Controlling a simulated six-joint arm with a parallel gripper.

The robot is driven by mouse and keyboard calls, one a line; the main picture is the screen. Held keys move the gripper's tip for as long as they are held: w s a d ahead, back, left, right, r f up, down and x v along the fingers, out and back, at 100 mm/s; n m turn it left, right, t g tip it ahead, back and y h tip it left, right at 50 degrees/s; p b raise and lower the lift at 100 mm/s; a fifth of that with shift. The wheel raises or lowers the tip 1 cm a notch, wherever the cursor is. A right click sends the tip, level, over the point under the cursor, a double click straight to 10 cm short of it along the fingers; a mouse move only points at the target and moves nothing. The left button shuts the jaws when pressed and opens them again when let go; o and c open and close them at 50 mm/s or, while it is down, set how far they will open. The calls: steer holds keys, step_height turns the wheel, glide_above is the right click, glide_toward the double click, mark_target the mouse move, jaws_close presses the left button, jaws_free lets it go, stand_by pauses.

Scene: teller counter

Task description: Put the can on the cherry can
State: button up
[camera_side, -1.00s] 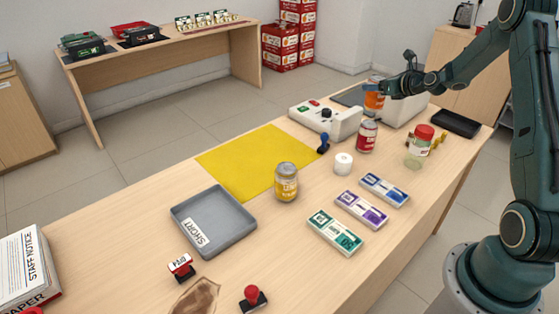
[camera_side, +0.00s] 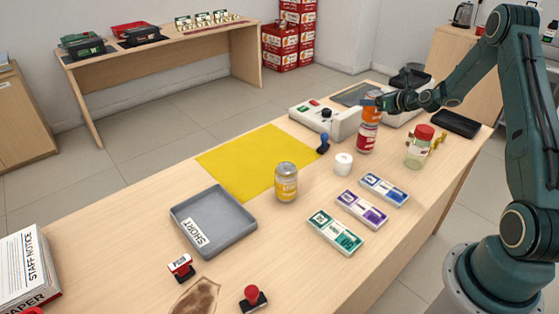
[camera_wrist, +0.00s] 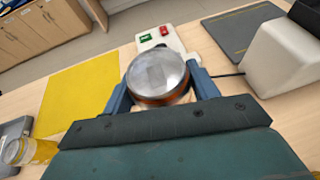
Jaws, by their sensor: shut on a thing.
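An orange can (camera_side: 372,112) is held upright in my gripper (camera_side: 376,102), which is shut on it. In the wrist view its silver lid (camera_wrist: 157,74) shows between my two blue fingers. The red cherry can (camera_side: 366,140) stands upright on the counter, directly below the orange can in the side view. The orange can's lower end meets or overlaps the cherry can's top in the picture. I cannot tell whether the two touch. The cherry can is hidden in the wrist view.
A white card device (camera_side: 345,125) stands close behind the cans. A red-lidded jar (camera_side: 419,148), a white roll (camera_side: 343,163) and a blue-handled stamp (camera_side: 323,144) are nearby. A yellow can (camera_side: 286,184), yellow mat (camera_side: 245,160) and grey tray (camera_side: 213,222) lie left.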

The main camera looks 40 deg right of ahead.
steer(key=shift+f, duration=0.1)
steer(key=o, duration=1.2)
steer(key=v, duration=1.2)
steer(key=shift+a, duration=0.1)
